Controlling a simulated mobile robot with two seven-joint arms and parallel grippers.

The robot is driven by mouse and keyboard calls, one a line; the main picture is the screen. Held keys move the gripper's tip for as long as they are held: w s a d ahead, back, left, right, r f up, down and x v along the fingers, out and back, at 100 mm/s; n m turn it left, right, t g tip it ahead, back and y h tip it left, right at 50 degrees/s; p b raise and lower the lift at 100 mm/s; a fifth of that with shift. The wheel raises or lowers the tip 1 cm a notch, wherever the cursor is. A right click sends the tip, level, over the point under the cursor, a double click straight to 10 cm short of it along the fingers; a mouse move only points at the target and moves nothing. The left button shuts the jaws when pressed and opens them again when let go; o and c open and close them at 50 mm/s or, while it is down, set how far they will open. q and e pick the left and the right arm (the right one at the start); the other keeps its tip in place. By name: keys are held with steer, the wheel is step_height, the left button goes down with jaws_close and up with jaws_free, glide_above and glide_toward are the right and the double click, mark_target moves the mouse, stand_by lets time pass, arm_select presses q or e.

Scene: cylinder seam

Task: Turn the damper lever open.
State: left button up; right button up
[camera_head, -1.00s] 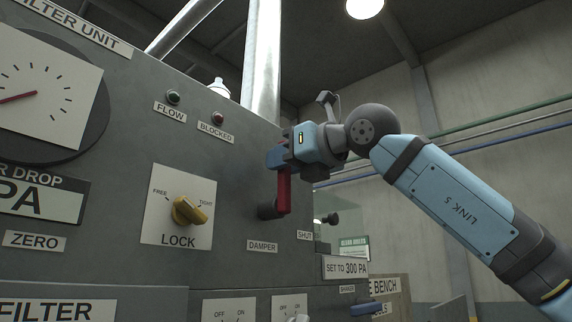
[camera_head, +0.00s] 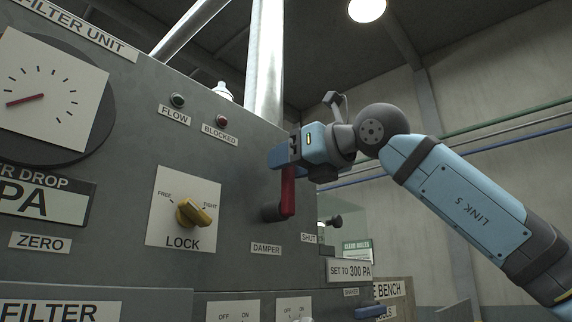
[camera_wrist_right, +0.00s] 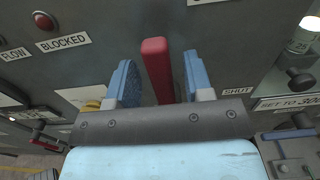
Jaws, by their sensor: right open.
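The red damper lever (camera_head: 288,192) stands about upright from its dark hub (camera_head: 271,212) on the grey panel, above the DAMPER label (camera_head: 266,249). The SHUT label (camera_head: 308,238) is to its lower right. My right gripper (camera_head: 283,157) is at the lever's upper end. In the right wrist view, my right gripper (camera_wrist_right: 159,80) is open, with the lever (camera_wrist_right: 157,68) between its two blue fingers and a gap on each side. The lever's top is partly hidden by the gripper in the head view. My left gripper is out of view.
A yellow LOCK knob (camera_head: 194,212) and a round gauge (camera_head: 50,95) are on the panel to the left. A SET TO 300 PA sign (camera_head: 350,270) is at the lower right.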

steer(key=b+v, duration=0.3)
steer(key=v, duration=1)
